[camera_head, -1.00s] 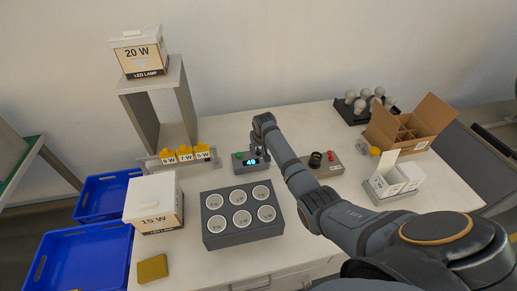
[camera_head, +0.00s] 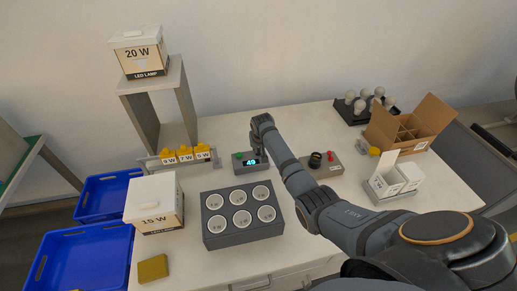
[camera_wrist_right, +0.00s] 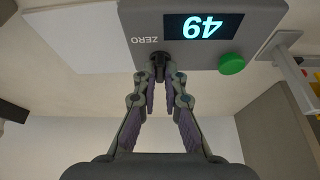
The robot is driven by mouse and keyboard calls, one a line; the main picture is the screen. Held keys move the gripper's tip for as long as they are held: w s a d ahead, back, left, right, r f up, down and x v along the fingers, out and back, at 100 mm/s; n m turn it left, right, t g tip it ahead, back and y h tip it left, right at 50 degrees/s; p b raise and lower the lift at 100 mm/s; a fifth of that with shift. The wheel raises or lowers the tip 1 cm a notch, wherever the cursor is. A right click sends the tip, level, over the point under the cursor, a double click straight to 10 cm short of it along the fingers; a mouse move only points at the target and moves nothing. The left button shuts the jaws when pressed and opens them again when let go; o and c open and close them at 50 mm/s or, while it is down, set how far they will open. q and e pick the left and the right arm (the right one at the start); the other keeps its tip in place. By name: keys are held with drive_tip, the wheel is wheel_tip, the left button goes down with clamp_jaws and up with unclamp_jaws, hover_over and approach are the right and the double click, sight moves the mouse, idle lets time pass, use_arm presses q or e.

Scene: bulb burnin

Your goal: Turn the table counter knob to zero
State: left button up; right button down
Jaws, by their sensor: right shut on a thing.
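The table counter (camera_head: 250,167) is a grey box on the table, with a lit blue display (camera_wrist_right: 203,26) that reads 49 and a green button (camera_wrist_right: 232,64). The display appears upside down in the right wrist view. The small black knob (camera_wrist_right: 158,57) sits beside the word ZERO on the counter's face. My right gripper (camera_wrist_right: 160,72) is shut on the knob, its two fingertips on either side of it. In the head view my right gripper (camera_head: 257,150) is over the counter and hides the knob. My left gripper is not in view.
A grey socket tray (camera_head: 242,242) stands in front of the counter. A second control box (camera_head: 322,172) with a black dial and red button is to the right.

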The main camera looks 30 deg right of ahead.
drive_tip(key=shift+a+r+m+h+p, duration=0.1)
drive_tip(key=shift+m+h+p, duration=0.3)
drive_tip(key=shift+m, duration=0.7)
drive_tip(key=shift+w+m+g+h, duration=0.1)
drive_tip(key=shift+m+g+h, duration=0.2)
drive_tip(key=shift+m, duration=0.6)
drive_tip(key=shift+w+f+m+h+b, duration=0.1)
drive_tip(key=shift+f+m+h+b, duration=0.15)
drive_tip(key=shift+m+b, duration=0.45)
drive_tip(key=shift+a+m+g+h+b, duration=0.1)
drive_tip(key=shift+m+g+h+b, duration=0.3)
drive_tip(key=shift+m, duration=0.8)
drive_tip(key=m+g+b, duration=0.1)
drive_tip(key=m+b, duration=0.2)
drive_tip(key=b, duration=0.2)
drive_tip(key=m+g+b, duration=0.1)
drive_tip(key=m+b, duration=0.2)
drive_tip(key=b, duration=0.2)
drive_tip(key=m+g+b, duration=0.1)
drive_tip(key=m+b, duration=0.2)
drive_tip(key=b, duration=0.3)
drive_tip(key=shift+w+f+g+h, duration=0.1)
drive_tip(key=shift+w+g+h, duration=0.1)
drive_tip(key=shift+g+h, duration=0.1)
drive_tip(key=shift+r+m+b, duration=0.3)
drive_tip(key=shift+m+b, duration=0.1)
drive_tip(key=shift+b, duration=0.45)
drive_tip(key=c, duration=1.4)
unclamp_jaws()
drive_tip(key=shift+c, duration=0.2)
